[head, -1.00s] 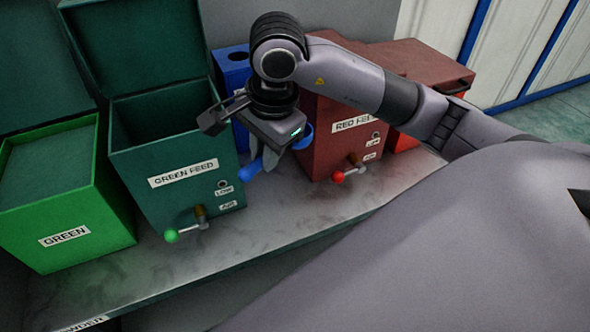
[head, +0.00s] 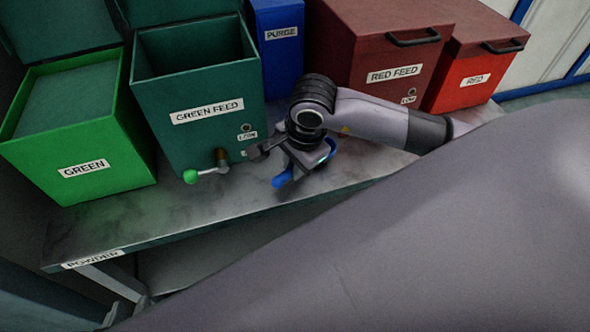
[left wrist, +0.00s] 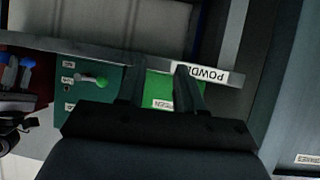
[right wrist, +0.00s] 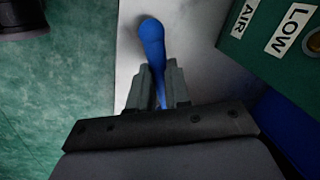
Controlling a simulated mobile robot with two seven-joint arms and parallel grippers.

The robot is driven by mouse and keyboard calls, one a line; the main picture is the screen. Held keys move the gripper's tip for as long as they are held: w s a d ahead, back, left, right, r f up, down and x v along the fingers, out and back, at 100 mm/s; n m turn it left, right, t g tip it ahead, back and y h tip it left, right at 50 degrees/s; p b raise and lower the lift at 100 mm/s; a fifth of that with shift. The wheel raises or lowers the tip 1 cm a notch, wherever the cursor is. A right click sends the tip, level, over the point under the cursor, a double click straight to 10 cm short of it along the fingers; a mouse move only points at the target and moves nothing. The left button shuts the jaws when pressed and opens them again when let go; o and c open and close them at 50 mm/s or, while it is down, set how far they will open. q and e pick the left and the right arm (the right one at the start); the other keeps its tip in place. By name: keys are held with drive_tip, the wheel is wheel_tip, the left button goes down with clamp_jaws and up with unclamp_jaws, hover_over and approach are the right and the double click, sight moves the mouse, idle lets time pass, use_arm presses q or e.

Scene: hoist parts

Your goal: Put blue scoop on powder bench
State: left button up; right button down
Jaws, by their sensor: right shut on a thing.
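The blue scoop (head: 282,181) is held by my right gripper (head: 296,168), low over the powder bench (head: 120,215). In the right wrist view the right gripper (right wrist: 161,88) is shut on the blue scoop (right wrist: 152,45), whose rounded blue end points away over the grey bench top (right wrist: 185,25). I cannot tell whether the scoop touches the bench. The bench carries a POWDER label on its front edge. In the left wrist view my left gripper (left wrist: 160,88) has its fingers apart with nothing held between them; the POWDER label (left wrist: 205,73) shows behind.
The green feed bin (head: 205,125) with its green-knobbed lever (head: 192,176) stands left of my right gripper. A green bin (head: 85,155), blue purge bin (head: 280,60), red feed bin (head: 370,60) and red bin (head: 470,75) line the back. The bench's front left is clear.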

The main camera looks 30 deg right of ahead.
drive_tip(key=shift+x, duration=0.8)
drive_tip(key=shift+s, duration=0.15)
use_arm(q)
drive_tip(key=shift+w+d+r, duration=0.2)
drive_tip(key=shift+d+r, duration=0.1)
drive_tip(key=shift+d, duration=0.05)
use_arm(e)
drive_tip(key=shift+f, duration=0.15)
drive_tip(key=c, duration=1.1)
unclamp_jaws()
use_arm(q)
drive_tip(key=shift+r, duration=0.1)
use_arm(e)
drive_tip(key=shift+r, duration=0.5)
use_arm(q)
drive_tip(key=shift+s+a+f+n+y+p, duration=0.15)
drive_tip(key=shift+s+a+f+y+p, duration=0.15)
drive_tip(key=shift+a+p, duration=0.4)
drive_tip(key=shift+s+a+f+n+y+p, duration=0.1)
drive_tip(key=shift+s+a+f+n+p, duration=0.2)
drive_tip(key=shift+a+p, duration=0.35)
use_arm(e)
drive_tip(key=shift+v, duration=5.7)
